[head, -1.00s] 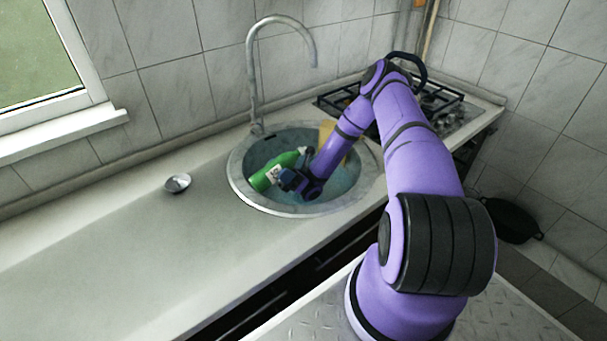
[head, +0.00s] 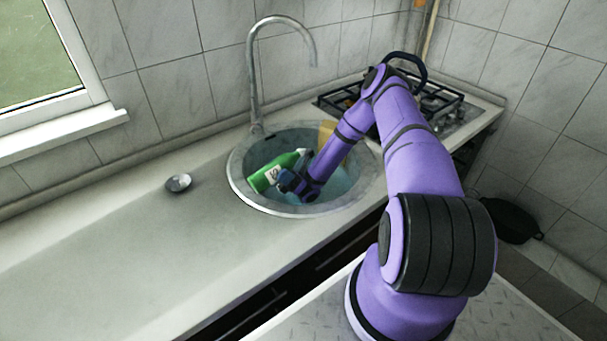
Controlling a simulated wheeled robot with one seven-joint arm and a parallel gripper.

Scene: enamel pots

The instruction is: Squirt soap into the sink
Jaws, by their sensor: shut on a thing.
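The green soap bottle (head: 269,176) has a white label and a pale top. It is tilted over the round sink (head: 237,182), with its pale top toward the upper right and its base toward the lower left. My gripper (head: 286,180) is shut on the bottle at its right side; the fingertips are small and partly hidden. The sink has a grey rim and a bluish basin. I cannot tell whether the bottle touches the basin or whether any soap is coming out.
A tall curved faucet (head: 252,80) stands behind the sink. A yellowish thing (head: 326,130) is at the sink's back right, partly behind my arm. A small metal dish (head: 178,183) sits on the counter (head: 110,235), which is otherwise clear at left. A gas stove (head: 445,107) is at right.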

